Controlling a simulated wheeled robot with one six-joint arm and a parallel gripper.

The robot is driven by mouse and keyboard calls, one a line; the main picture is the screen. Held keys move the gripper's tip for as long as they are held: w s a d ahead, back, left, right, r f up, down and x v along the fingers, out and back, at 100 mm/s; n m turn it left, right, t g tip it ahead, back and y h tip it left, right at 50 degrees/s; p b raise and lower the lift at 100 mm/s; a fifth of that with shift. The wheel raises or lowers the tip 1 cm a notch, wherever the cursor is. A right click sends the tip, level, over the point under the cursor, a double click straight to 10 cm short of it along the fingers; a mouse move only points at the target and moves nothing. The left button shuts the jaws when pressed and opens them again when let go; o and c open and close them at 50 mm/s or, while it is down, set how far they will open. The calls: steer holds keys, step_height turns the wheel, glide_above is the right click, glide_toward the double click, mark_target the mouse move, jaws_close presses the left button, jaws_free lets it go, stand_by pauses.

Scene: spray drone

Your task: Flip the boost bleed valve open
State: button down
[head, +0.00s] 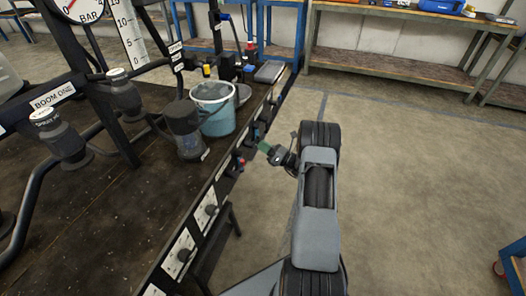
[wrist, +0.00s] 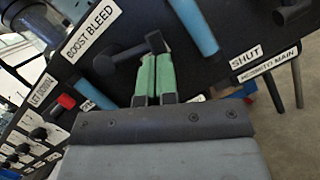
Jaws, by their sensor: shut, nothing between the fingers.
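The BOOST BLEED label (wrist: 92,35) is on the dark panel in the upper left of the wrist view. Beside it is the boost bleed valve's black lever (wrist: 130,52), with a round hub at its left and a thicker end at its right. My gripper (wrist: 154,60) has green fingers, shut together with nothing between them. Their tips are at the thick end of the lever; whether they touch it I cannot tell. In the head view my gripper (head: 264,147) is at the bench's front panel, and the lever is too small to make out.
A blue bar (wrist: 194,25) stands to the right of the lever. A SHUT label (wrist: 247,58) is further right, and a red knob (wrist: 66,102) is at the left. On the bench (head: 120,200) stand a blue bucket (head: 215,118) and a dark jug (head: 184,130).

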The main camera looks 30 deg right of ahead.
steer(key=shift+w+d+r+n, duration=0.1)
steer(key=shift+w+r+n, duration=0.05)
steer(key=shift+r+n, duration=0.15)
steer(key=shift+r, duration=0.15)
stand_by(0.5)
steer(key=a+f+v, duration=0.1)
steer(key=f+v, duration=0.1)
steer(key=v, duration=1.1)
steer(key=shift+f+p, duration=0.2)
steer(key=shift+p, duration=0.2)
steer(key=shift+a, duration=0.1)
